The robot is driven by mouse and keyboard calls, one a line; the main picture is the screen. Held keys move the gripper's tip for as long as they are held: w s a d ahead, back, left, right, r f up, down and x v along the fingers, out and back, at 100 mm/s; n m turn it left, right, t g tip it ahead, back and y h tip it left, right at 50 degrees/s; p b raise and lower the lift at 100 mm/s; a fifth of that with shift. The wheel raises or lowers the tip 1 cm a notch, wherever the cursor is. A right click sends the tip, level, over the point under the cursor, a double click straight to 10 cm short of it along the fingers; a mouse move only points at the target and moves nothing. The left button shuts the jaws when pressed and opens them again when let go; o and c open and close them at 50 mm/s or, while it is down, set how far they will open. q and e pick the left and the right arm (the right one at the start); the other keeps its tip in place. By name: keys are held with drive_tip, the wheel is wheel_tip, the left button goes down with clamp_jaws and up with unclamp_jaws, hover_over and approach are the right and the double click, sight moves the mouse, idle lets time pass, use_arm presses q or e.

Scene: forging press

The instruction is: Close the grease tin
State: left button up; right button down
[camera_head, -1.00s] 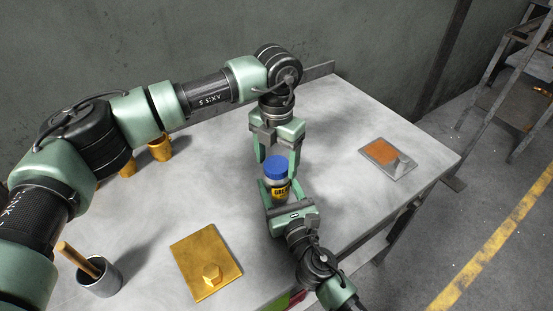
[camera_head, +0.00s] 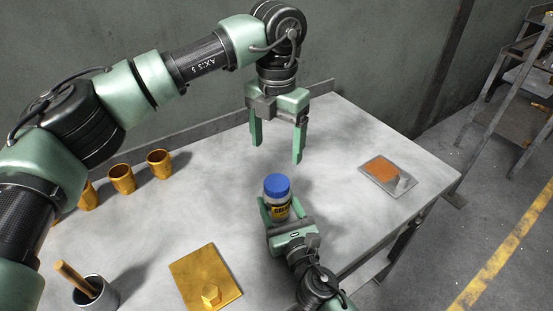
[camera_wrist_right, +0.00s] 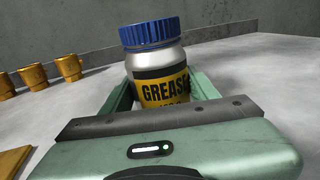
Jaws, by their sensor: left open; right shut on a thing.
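The grease tin (camera_head: 279,210) is a silver jar with a yellow and black label, upright at the table's front middle. Its blue lid (camera_head: 277,186) sits on top of it. In the right wrist view the tin (camera_wrist_right: 160,80) stands between the fingers, and the ribbed blue lid (camera_wrist_right: 151,32) looks level on its mouth. My right gripper (camera_head: 278,212) is shut on the tin's body from the front. My left gripper (camera_head: 276,152) is open and empty, pointing down above and behind the tin, clear of the lid.
Several brass cups (camera_head: 122,178) stand at the back left. A brass plate with a hexagonal block (camera_head: 204,272) lies front left, beside a grey pot with a wooden handle (camera_head: 95,291). A grey tray with an orange patch (camera_head: 387,174) lies right. The table around the tin is clear.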

sight(281, 212)
idle(0.3)
drive_tip(key=shift+c, duration=1.6)
unclamp_jaws()
drive_tip(key=b+v, duration=0.1)
drive_tip(key=v, duration=0.6)
drive_tip(key=shift+s+d, duration=0.1)
drive_tip(key=shift+s, duration=0.3)
drive_tip(key=shift+s, duration=0.1)
